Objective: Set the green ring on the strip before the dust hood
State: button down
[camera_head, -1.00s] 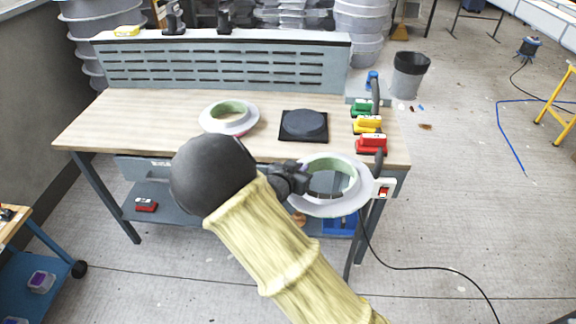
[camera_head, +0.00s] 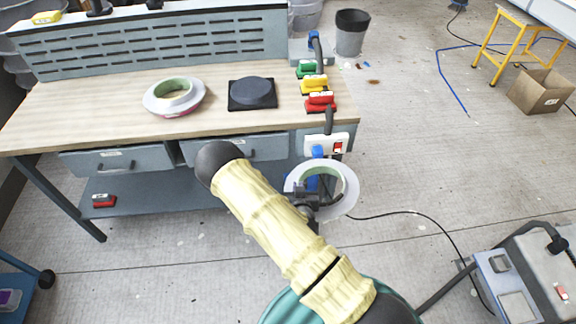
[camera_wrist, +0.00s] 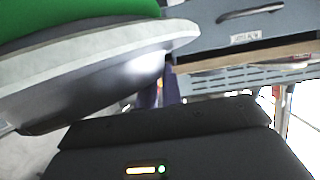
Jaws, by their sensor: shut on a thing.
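My gripper (camera_head: 312,203) is shut on a pale grey flanged ring (camera_head: 341,206) with a green inside. It holds the ring in the air off the front right corner of the bench, below the top's level in the picture. In the wrist view the ring's green part (camera_wrist: 70,12) and pale flange (camera_wrist: 95,62) fill the upper left. The slotted grey dust hood (camera_head: 160,42) stands along the bench's back edge. The strip of bare wood (camera_head: 105,88) runs before it. The fingertips' grip is partly hidden by the arm.
On the bench (camera_head: 60,118) sit another pale ring (camera_head: 157,98) with green inside and reddish underside, a black round plate (camera_head: 253,93), and green, yellow and red clamp-like items (camera_head: 314,84) along the right edge. A white switch box (camera_head: 326,144) hangs at the front right. A cable crosses the floor.

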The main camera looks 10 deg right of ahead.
jog(key=shift+n+y, duration=0.7)
jog(key=shift+y, duration=0.1)
jog(key=s+d+f, duration=0.1)
jog(key=s+f, duration=0.3)
jog(key=s+d+f, duration=0.1)
jog(key=s+f, duration=0.1)
jog(key=f, duration=0.1)
jog(key=shift+s+d, duration=0.2)
jog(key=shift+d, duration=0.15)
jog(key=shift+a, duration=0.2)
jog(key=shift+d, duration=0.1)
